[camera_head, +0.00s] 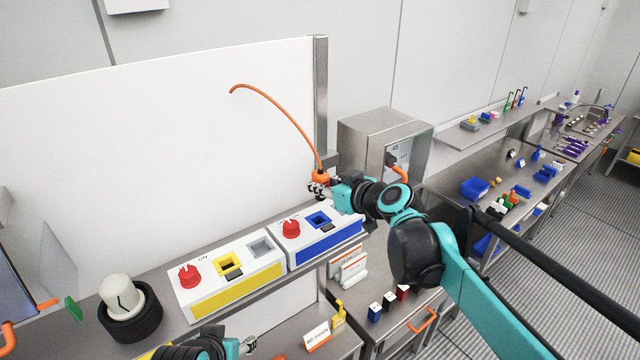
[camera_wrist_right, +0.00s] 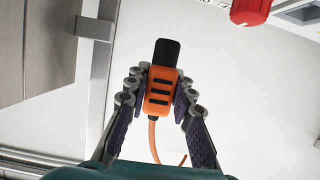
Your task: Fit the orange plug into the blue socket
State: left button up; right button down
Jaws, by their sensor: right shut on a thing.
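The orange plug (camera_head: 320,174) is held by my right gripper (camera_head: 321,187) above and behind the blue-fronted box, with its orange cable arching up and left. In the right wrist view the orange plug (camera_wrist_right: 159,93) sits between both fingers, its black tip pointing away from the palm. The blue socket (camera_head: 318,218) is a square recess on top of the white box, right of a red knob. The plug is apart from it. My left gripper (camera_head: 250,343) shows only partly at the bottom edge; its jaws are too small to judge.
A yellow-fronted box (camera_head: 235,286) with a yellow socket, a grey socket and a red knob (camera_head: 190,276) stands just left. A steel cabinet (camera_head: 383,145) stands behind on the right. A white panel (camera_head: 150,150) rises behind.

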aim_at(318, 200)
jog(key=shift+w+a+f, duration=0.3)
jog(key=shift+w+a, duration=0.1)
jog(key=shift+w, duration=0.15)
jog(key=shift+w+a+f+b, duration=0.15)
jog(key=shift+w+f+b, duration=0.05)
jog(key=shift+f+b, duration=0.1)
jog(key=shift+f, duration=0.25)
jog(key=shift+s+f+b, duration=0.2)
jog(key=shift+f+b, duration=0.05)
jog(key=shift+b, duration=0.25)
jog(key=f+b, duration=0.2)
jog(key=f, duration=0.1)
jog(key=shift+d+f+b, duration=0.15)
jog(key=shift+d+b, duration=0.05)
jog(key=shift+b, duration=0.1)
jog(key=shift+f, duration=0.35)
pick_arm(q)
jog(key=f, duration=0.3)
jog(key=w+f, duration=0.1)
jog(key=f, duration=0.1)
jog(key=shift+a, duration=0.3)
jog(key=shift+s+r, duration=0.1)
pick_arm(e)
jog(key=shift+s+r, duration=0.1)
jog(key=shift+s, duration=0.05)
